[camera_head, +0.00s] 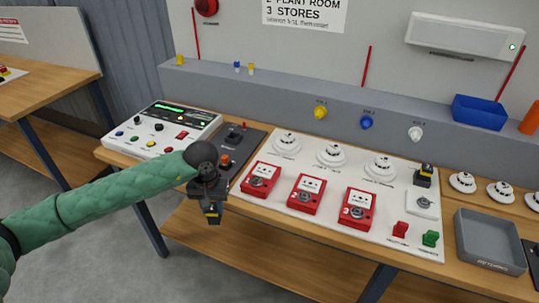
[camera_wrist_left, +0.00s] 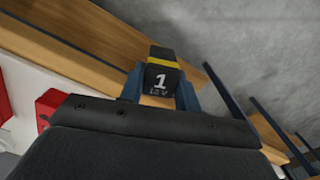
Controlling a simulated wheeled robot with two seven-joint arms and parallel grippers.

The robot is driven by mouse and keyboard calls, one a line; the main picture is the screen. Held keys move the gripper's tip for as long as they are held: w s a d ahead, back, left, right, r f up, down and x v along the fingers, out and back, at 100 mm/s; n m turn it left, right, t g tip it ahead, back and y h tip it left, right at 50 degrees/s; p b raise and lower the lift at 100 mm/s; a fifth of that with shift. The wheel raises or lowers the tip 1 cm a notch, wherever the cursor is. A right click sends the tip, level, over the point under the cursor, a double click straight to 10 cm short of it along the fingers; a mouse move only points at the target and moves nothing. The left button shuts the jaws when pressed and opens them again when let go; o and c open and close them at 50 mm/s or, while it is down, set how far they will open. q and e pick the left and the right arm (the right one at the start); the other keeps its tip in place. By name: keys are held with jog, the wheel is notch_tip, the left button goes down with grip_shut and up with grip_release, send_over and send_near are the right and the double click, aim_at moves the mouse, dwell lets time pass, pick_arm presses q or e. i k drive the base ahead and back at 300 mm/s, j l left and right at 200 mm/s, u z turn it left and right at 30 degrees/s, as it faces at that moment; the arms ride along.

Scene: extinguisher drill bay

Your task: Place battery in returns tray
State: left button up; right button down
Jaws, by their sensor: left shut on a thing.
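The battery (camera_wrist_left: 162,80) is a small black block with a yellow band, marked "1" and "12 V", between the fingers of my left gripper (camera_wrist_left: 160,92). In the head view the battery (camera_head: 213,216) hangs at the tip of my left gripper (camera_head: 211,202), in front of the bench edge. My left gripper is shut on it. The grey returns tray (camera_head: 489,238) stands at the right end of the bench, far to the right of the gripper. The tray looks empty. My right gripper is not in view.
Three red call points (camera_head: 306,194) and several white detectors (camera_head: 331,154) sit on a white board between the gripper and the tray. Another black and yellow block (camera_head: 423,175) stands near the board's right end. A control panel (camera_head: 163,128) is at the left; a blue bin (camera_head: 479,112) sits behind.

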aim_at(483, 244)
jog(key=k+l+z, duration=0.1)
jog(key=k+z, duration=0.2)
jog(key=k, duration=0.35)
jog(key=z, duration=1.7)
jog(key=j+z, duration=0.25)
jog(key=z, duration=0.25)
jog(key=j+z, duration=0.2)
jog(key=z, duration=0.3)
jog(key=k+j+z, duration=0.1)
jog(key=j+z, duration=0.15)
jog(key=z, duration=0.25)
jog(key=k+j, duration=0.2)
jog(key=j, duration=0.2)
jog(key=k+j, duration=0.2)
jog(key=j, duration=0.2)
jog(key=k+j, duration=0.2)
jog(key=j, duration=0.2)
jog(key=k+j, duration=0.2)
jog(key=j, duration=0.2)
